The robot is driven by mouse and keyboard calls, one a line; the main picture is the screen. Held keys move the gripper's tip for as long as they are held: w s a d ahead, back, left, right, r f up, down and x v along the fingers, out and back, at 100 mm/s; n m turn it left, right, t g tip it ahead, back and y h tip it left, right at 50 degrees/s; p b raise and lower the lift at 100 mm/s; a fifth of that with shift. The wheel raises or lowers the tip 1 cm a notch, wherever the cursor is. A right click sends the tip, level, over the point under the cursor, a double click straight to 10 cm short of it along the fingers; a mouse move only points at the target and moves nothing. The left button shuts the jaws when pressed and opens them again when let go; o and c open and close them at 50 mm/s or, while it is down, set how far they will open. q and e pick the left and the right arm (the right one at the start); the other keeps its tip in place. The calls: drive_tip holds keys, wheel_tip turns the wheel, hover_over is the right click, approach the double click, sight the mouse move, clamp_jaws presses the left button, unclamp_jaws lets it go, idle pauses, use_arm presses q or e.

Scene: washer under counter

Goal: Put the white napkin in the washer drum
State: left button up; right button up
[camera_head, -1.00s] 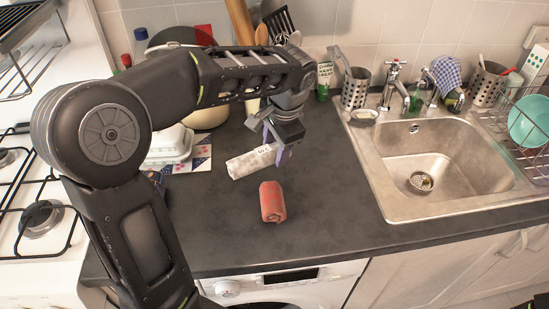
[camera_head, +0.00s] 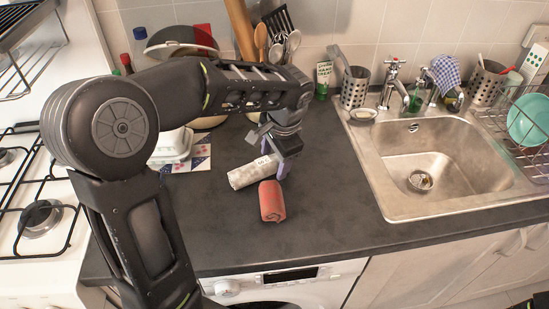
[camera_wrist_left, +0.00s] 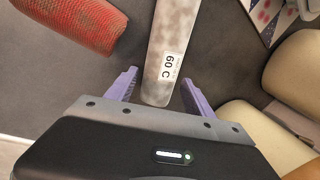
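The white napkin (camera_head: 252,172) is a rolled, greyish-white bundle on the dark counter, just behind a red roll. In the wrist view it (camera_wrist_left: 172,45) carries a "60 C" label. My left gripper (camera_head: 282,168) is at the napkin's right end. Its purple fingers (camera_wrist_left: 158,88) are apart, one on each side of that end, with gaps showing on both sides. The washer (camera_head: 290,284) is under the counter; only its front panel and the dark top of its door opening show at the bottom edge. My right gripper is out of view.
The red roll (camera_head: 271,201) lies close in front of the napkin. A white dish (camera_head: 172,146) and bowls stand behind my left arm. The sink (camera_head: 425,165) is on the right, the stove (camera_head: 30,215) on the left. The front counter strip is clear.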

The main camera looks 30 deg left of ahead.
use_arm(q)
drive_tip(key=shift+o, duration=0.4)
drive_tip(key=shift+r, duration=0.1)
drive_tip(key=shift+r, duration=0.15)
drive_tip(key=v, duration=1.2)
